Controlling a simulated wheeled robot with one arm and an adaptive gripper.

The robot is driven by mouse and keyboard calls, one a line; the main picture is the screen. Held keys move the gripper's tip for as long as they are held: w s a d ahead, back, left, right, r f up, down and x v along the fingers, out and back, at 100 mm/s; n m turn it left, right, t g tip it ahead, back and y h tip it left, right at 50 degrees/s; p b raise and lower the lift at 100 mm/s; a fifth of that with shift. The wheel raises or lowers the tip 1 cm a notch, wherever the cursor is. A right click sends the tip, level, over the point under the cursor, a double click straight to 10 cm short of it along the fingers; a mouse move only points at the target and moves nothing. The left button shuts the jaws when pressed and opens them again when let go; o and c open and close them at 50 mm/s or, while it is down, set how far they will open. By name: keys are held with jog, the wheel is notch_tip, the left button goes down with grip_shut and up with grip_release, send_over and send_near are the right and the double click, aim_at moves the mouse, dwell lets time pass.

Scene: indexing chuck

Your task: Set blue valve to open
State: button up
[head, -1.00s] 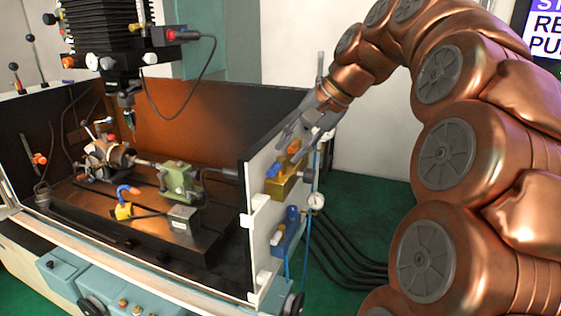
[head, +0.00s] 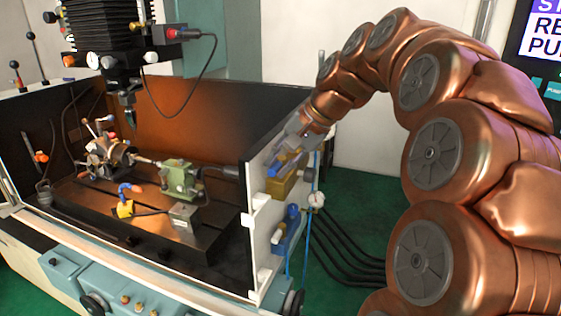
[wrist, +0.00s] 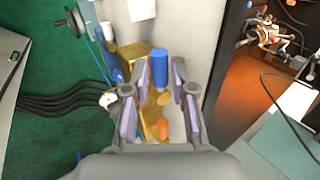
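The blue valve handle (head: 273,170) sits on a yellow valve block (head: 284,186) on the outer face of the white side panel. In the wrist view the blue handle (wrist: 160,68) shows as an upright blue cylinder just beyond and between my fingertips. An orange handle (wrist: 163,128) lies lower, between the finger bases. My gripper (head: 285,159) is right at the valve block. In the wrist view its two fingers (wrist: 160,78) stand apart, with a visible gap. Whether they touch the blue handle I cannot tell. My gripper hides the orange handle in the head view.
A blue fitting (head: 288,229) sits below on the same panel, with a round gauge (head: 316,200) beside it. Black hoses (head: 345,245) run across the green floor. The white panel (head: 259,235) borders the open machine enclosure on the left.

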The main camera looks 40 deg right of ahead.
grip_shut()
jog(key=shift+n, duration=0.3)
jog(key=shift+d+f+b, duration=0.1)
jog(key=shift+d+b, duration=0.05)
jog(key=shift+b, duration=0.25)
jog(key=shift+s+d+n+g+y+b, duration=0.1)
jog(key=shift+d+n+g+y+b, duration=0.15)
jog(key=shift+n, duration=0.35)
jog(key=shift+s+d+n+g+y+b, duration=0.1)
jog(key=shift+n+g+y+b, duration=0.2)
jog(key=shift+n, duration=0.3)
jog(key=d+n+g+p, duration=0.1)
jog(key=n+g+p, duration=0.1)
jog(key=p, duration=0.3)
jog(key=d+n+g+y+p, duration=0.1)
jog(key=n+p, duration=0.4)
jog(key=d+n+g+y+p, duration=0.1)
jog(key=n+g+p, duration=0.1)
jog(key=p, duration=0.4)
jog(key=shift+d+r+n+g, duration=0.2)
jog(key=shift+d+n+g, duration=0.15)
jog(key=shift+n, duration=0.35)
jog(key=shift+f, duration=0.1)
